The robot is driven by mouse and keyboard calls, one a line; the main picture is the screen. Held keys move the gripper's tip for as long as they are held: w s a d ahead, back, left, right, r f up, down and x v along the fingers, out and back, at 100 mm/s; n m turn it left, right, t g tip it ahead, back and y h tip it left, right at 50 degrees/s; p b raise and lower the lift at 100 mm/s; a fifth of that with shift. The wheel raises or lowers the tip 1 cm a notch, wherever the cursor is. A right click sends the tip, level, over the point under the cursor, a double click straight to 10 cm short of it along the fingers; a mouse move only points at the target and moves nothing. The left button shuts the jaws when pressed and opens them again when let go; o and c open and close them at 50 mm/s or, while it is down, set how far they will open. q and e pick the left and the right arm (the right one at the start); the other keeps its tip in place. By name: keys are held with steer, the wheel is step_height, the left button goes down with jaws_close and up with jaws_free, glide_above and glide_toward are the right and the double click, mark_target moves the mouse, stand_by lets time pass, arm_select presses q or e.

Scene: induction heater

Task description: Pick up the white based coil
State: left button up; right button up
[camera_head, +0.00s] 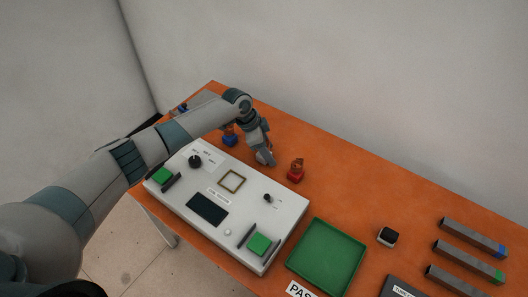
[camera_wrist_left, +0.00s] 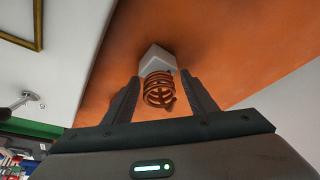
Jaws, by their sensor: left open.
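The white based coil shows in the left wrist view, with copper windings (camera_wrist_left: 159,90) on a white block base (camera_wrist_left: 156,59) that stands on the orange table. My left gripper (camera_head: 265,158) is over the table behind the white console and hides most of this coil in the head view. In the left wrist view my left gripper (camera_wrist_left: 160,77) is open, with one finger on each side of the windings. I cannot tell whether a finger touches them. My right gripper is not in view.
A red based coil (camera_head: 296,171) stands right of my left gripper, and a blue based coil (camera_head: 230,137) stands left of it. The white heater console (camera_head: 222,228) lies in front. A green tray (camera_head: 326,256), a small dark block (camera_head: 388,236) and several grey bars (camera_head: 473,238) are to the right.

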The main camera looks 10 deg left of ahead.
arm_select(q)
steer(key=c, duration=1.2)
steer(key=shift+c, duration=0.2)
steer(key=shift+r, duration=0.15)
steer(key=shift+w+r+b, duration=0.1)
steer(key=shift+r+b, duration=0.35)
steer(key=shift+r, duration=0.2)
step_height(320, 180, up, 2)
steer(key=shift+r+b, duration=0.25)
steer(key=shift+b, duration=0.35)
steer(key=s+d+r+b, duration=0.3)
steer(key=s+d+r, duration=0.4)
steer(key=d, duration=0.2)
steer(key=shift+s, duration=0.25)
